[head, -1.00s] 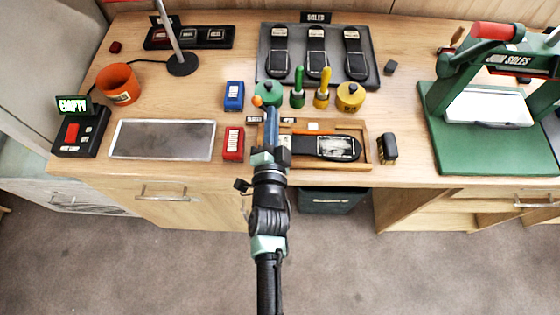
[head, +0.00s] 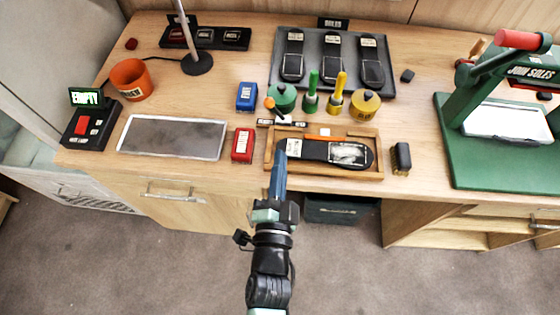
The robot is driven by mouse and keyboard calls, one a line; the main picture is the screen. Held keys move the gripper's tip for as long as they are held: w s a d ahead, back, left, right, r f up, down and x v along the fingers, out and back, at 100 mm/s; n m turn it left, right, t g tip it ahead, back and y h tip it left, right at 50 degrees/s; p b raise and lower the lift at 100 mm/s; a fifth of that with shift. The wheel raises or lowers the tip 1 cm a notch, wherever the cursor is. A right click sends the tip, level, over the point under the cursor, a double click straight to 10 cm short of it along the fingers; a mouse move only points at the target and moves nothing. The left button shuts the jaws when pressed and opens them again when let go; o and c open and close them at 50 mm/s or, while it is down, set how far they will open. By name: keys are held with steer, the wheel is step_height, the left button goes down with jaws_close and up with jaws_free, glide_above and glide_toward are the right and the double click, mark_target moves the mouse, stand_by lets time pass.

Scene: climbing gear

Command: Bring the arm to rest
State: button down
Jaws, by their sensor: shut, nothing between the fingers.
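My gripper (head: 281,158) points away from me in the head view, at the front edge of the bench. Its narrow blue fingers are together with nothing visible between them. The fingertips overlap the left end of a wooden tray (head: 377,176) in the picture; whether they touch it I cannot tell. A black shoe sole (head: 318,151) with a white label and a grey patch lies in the tray. The gripper's body hangs in front of the bench, over the floor.
A red block (head: 243,146), a blue block (head: 246,97) and a metal plate (head: 172,138) lie left of the gripper. Green (head: 283,98) and yellow (head: 365,105) pots stand behind the tray. A black brush-like block (head: 401,158) and a green press (head: 480,165) stand right. Floor in front is clear.

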steer(key=shift+w, duration=0.1)
steer(key=w+r+n+t+y, duration=0.1)
steer(key=w+r+n+t, duration=0.2)
steer(key=r, duration=1.1)
steer(key=w+r+n+t+y, duration=0.1)
steer(key=w+r+n, duration=0.35)
steer(key=r, duration=0.95)
steer(key=s+d+r+n+t, duration=0.1)
steer(key=s+r, duration=0.2)
steer(key=r, duration=0.6)
steer(key=s+d+r+n+t+h, duration=0.1)
steer(key=s+r, duration=0.3)
steer(key=r, duration=0.6)
steer(key=s+r+n+t+h, duration=0.1)
steer(key=s+r+t, duration=0.2)
steer(key=r, duration=0.6)
steer(key=shift+s+d+r+n, duration=0.2)
steer(key=shift+s+d+n, duration=0.1)
steer(key=shift+d+n, duration=0.1)
